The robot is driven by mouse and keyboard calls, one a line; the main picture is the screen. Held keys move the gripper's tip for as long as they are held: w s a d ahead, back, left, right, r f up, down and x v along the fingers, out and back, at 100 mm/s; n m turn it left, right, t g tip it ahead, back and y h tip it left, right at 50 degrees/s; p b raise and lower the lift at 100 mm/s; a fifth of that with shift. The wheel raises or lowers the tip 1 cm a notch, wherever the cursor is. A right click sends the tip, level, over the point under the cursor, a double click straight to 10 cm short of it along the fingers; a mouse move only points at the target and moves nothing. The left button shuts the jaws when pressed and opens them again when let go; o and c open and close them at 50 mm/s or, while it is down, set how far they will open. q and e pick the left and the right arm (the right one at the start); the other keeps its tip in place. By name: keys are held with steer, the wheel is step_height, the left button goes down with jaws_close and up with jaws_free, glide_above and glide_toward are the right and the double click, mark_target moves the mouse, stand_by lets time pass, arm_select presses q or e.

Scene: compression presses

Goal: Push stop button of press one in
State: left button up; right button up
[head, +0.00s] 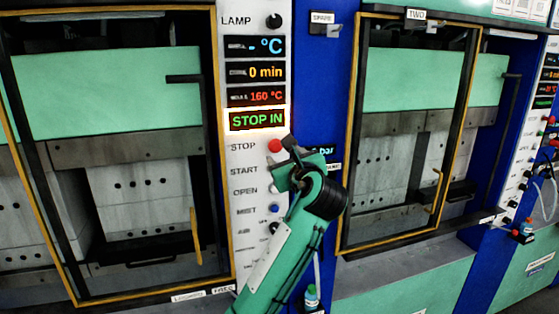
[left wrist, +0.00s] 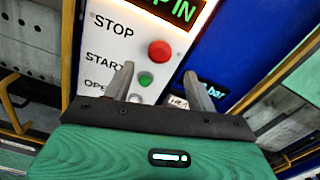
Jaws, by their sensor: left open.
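The red stop button (head: 275,146) sits beside the label STOP on the white control panel (head: 240,190) of the left press. A lit display above it (head: 257,120) reads STOP IN. In the left wrist view the stop button (left wrist: 159,51) shows just beyond the fingertips, roughly centred between them. My left gripper (head: 289,154) is close to the panel, just below and right of the button. In the left wrist view its two fingers (left wrist: 159,74) are apart with nothing between them. I cannot tell whether a finger touches the panel. My right gripper is out of view.
A green start button (left wrist: 145,79) lies just below the stop button. More buttons follow down the panel, partly behind my left arm. The left press window (head: 115,150) and the press marked TWO (head: 415,14) flank the blue column (head: 322,70).

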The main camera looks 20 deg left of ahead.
arm_select(q)
steer(key=b+v, duration=0.2)
steer(key=v, duration=0.4)
